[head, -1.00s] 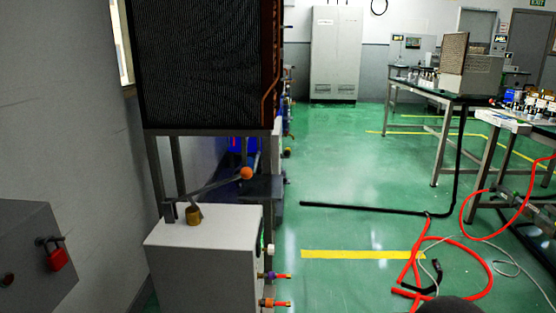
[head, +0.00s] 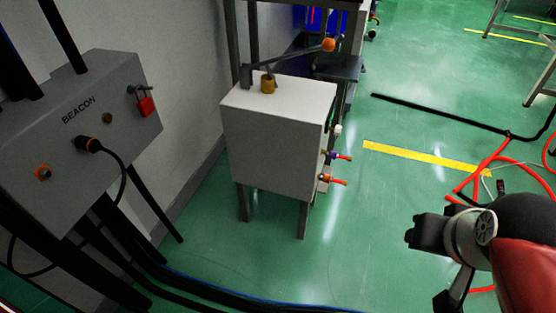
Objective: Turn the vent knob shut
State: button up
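A white box-shaped unit (head: 265,145) stands on legs near the middle of the head view. On its right side are a small white knob (head: 337,130), a purple-and-red fitting (head: 337,155) and an orange-and-red fitting (head: 333,180). I cannot tell which of these is the vent knob, or its setting. A lever with an orange ball (head: 327,45) and a brass fitting (head: 268,84) are on top. My gripper (head: 426,232) seems to be the dark end of my arm at the lower right, well apart from the unit. Its fingers are not clear.
A grey BEACON box (head: 85,130) with a red padlock (head: 146,106) and a black cable is on the left. Red hoses (head: 485,165) and a black hose (head: 440,115) lie on the floor at right. Green floor (head: 350,250) is clear before the unit.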

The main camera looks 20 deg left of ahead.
aim_at(338, 130)
jog(key=l+u, duration=1.15)
jog(key=u, duration=0.15)
jog(key=l+u, duration=0.35)
jog(key=i+j, duration=0.05)
jog(key=j, duration=0.05)
